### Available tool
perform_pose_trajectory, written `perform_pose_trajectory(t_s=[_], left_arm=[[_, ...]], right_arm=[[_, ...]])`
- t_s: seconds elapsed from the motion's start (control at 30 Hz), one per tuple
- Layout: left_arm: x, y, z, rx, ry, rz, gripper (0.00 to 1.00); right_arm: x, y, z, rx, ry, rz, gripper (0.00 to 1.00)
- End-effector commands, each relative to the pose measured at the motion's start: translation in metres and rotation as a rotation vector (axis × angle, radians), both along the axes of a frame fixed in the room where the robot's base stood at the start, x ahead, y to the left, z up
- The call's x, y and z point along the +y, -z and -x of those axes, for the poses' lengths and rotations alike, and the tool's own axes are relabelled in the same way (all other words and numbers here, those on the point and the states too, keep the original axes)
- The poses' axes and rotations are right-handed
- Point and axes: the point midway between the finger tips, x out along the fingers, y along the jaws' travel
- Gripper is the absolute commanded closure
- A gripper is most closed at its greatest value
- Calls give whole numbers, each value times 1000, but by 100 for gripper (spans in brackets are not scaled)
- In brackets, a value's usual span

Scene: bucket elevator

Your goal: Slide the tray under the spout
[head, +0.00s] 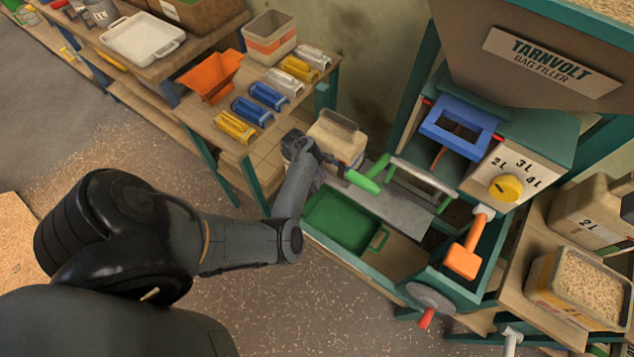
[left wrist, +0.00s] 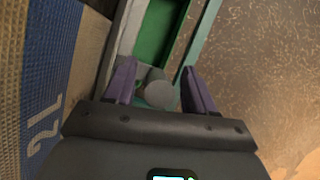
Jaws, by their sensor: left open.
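A green rectangular tray (head: 342,222) with a loop handle at its right end lies low in the bag filler's frame. It also shows at the top of the left wrist view (left wrist: 158,30). My left gripper (head: 318,178) is just behind the tray's back left side, partly hidden by its own arm. A blue square frame (head: 458,127) sits below the hopper. I cannot make out the spout's mouth.
A green-gripped lever (head: 362,182) and a grey plate (head: 400,205) lie right of my gripper. A tan container (head: 337,135) stands behind it. An orange handle (head: 463,260) juts out at right. The bench (head: 205,120) at left holds clamps and bins. The floor in front is clear.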

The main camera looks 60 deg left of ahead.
Motion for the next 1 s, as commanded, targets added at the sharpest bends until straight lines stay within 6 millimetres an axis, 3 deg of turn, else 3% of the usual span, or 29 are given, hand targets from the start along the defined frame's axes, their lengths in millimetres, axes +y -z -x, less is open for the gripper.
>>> perform_pose_trajectory(t_s=[0.37, 0.73, 1.0], left_arm=[[-1, 4, -1, 1, 0, -1, 45], [-1, 4, -1, 1, 0, -1, 100], [0, 4, -2, 0, -6, -1, 100]], right_arm=[[-2, 2, 0, 1, -6, 8, 57], [-2, 2, 0, 1, -6, 10, 57], [-1, 3, 0, 0, -3, 4, 57]])
